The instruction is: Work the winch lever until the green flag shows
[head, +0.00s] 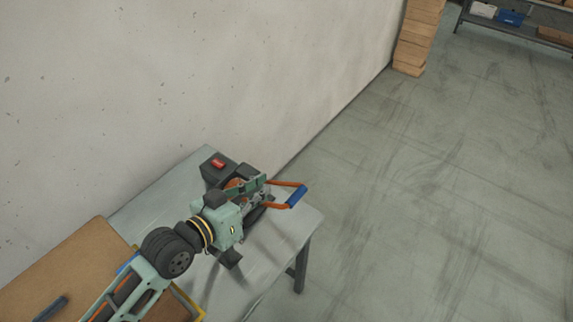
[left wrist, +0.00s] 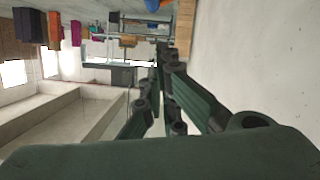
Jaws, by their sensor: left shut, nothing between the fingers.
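The winch (head: 235,184) sits on the grey table near its back right corner, partly hidden by my left gripper. A black box (head: 211,176) at the winch shows a red marker (head: 218,163) on top; no green flag is visible. My left gripper (head: 260,184) is shut and empty, close to the lever's base; I cannot tell if it touches. Its closed fingers (left wrist: 165,65) show in the left wrist view, without the winch. My right gripper is out of view.
The grey table (head: 160,184) stands against a pale wall (head: 180,70). A brown board (head: 60,262) lies at the lower left. Stacked cartons (head: 416,38) and a shelf (head: 515,28) stand far back. The floor to the right is clear.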

